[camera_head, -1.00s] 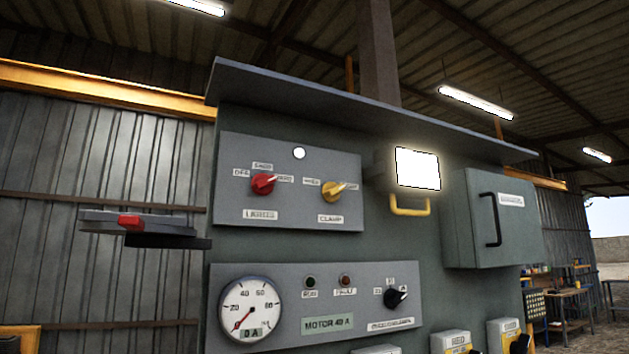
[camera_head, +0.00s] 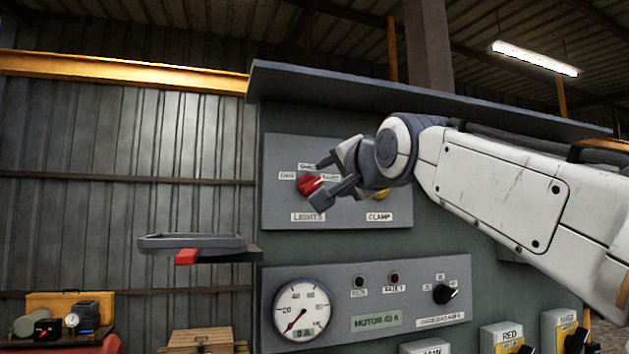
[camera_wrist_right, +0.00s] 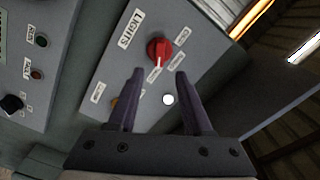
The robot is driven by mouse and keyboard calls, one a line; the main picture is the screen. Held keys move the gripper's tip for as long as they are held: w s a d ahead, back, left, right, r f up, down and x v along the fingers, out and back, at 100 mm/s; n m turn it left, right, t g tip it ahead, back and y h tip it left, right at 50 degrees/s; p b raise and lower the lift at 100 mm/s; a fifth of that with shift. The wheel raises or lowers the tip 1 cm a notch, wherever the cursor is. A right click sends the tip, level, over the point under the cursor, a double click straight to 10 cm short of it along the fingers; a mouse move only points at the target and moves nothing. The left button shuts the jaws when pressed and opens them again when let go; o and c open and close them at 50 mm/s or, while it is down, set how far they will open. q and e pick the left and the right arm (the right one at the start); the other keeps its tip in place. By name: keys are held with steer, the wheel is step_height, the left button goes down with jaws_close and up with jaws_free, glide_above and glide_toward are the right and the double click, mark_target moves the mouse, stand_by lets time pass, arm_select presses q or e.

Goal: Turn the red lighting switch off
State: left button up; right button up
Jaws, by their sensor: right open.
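The red lighting switch (camera_head: 308,186) is a red knob on the upper grey panel, above the "LIGHTS" label. In the right wrist view the red knob (camera_wrist_right: 158,48) shows fully, and its white pointer line is turned to the label on the clamp-switch side. My right gripper (camera_head: 321,180) is open in front of the panel, partly covering the knob's right side. In the wrist view its fingertips (camera_wrist_right: 158,73) are spread, with the knob beyond and between them; I cannot tell whether they touch it. My left gripper is out of view.
The yellow clamp switch (camera_head: 382,194) is partly hidden behind my right wrist. A lower panel has a gauge (camera_head: 303,308) and a black knob (camera_head: 444,294). A grey tray with a red part (camera_head: 187,257) juts out left. A roof plate (camera_head: 330,90) overhangs the panels.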

mark_target(314, 184)
steer(key=p+x, duration=0.4)
steer(key=x, duration=0.4)
steer(key=shift+w, duration=0.2)
steer(key=shift+w+a+f, duration=0.1)
steer(key=shift+w+a, duration=0.05)
steer(key=shift+w, duration=0.15)
jaws_close()
